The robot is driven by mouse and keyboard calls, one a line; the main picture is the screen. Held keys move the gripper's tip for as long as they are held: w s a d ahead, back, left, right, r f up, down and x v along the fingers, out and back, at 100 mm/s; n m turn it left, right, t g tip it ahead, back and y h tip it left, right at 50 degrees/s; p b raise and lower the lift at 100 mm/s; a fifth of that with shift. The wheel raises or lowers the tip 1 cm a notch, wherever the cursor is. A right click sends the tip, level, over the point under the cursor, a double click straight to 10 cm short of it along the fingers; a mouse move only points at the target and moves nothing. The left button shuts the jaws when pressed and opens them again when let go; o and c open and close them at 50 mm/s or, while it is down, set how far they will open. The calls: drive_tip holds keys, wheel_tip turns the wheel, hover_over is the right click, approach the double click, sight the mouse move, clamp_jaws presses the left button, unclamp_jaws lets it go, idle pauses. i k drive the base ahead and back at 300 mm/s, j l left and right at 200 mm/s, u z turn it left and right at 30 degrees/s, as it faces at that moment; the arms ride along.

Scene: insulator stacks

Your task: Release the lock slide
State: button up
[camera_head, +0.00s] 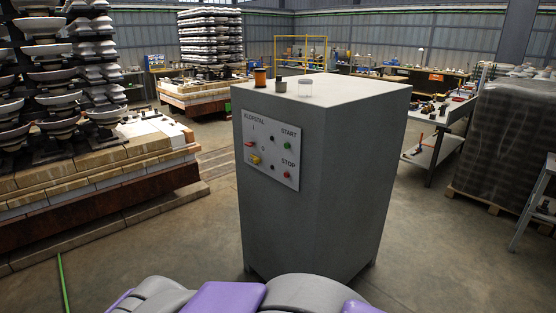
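A grey cabinet (340,190) stands in the middle of the floor ahead of me. A light control panel (271,150) is on its left face, with START and STOP labels. At the panel's left are a red handle-like part (250,144) and a yellow knob-like part (256,160). A green button (286,146) and a red button (288,174) are at its right. I cannot tell which part, if any, is the lock slide. Purple and grey parts of my own body show at the bottom edge. My gripper is not in view.
An orange spool (260,77), a small grey metal piece (281,86) and a clear cup (305,88) stand on the cabinet. Insulator stacks (48,75) on a brick base are at left. A wrapped pallet load (505,140) and a table are at right. Floor around the cabinet is clear.

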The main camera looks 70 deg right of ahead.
sight(256, 160)
drive_tip(key=z, duration=1.85)
drive_tip(key=i+j+z, duration=0.15)
drive_tip(key=i+j, duration=0.2)
drive_tip(key=i, duration=0.25)
drive_tip(key=i+j, duration=0.15)
drive_tip(key=i, duration=0.25)
drive_tip(key=i+j, duration=0.2)
drive_tip(key=i, duration=0.25)
drive_tip(key=i+j+z, duration=0.1)
drive_tip(key=i, duration=0.35)
drive_tip(key=i+j, duration=0.3)
drive_tip(key=i, duration=0.15)
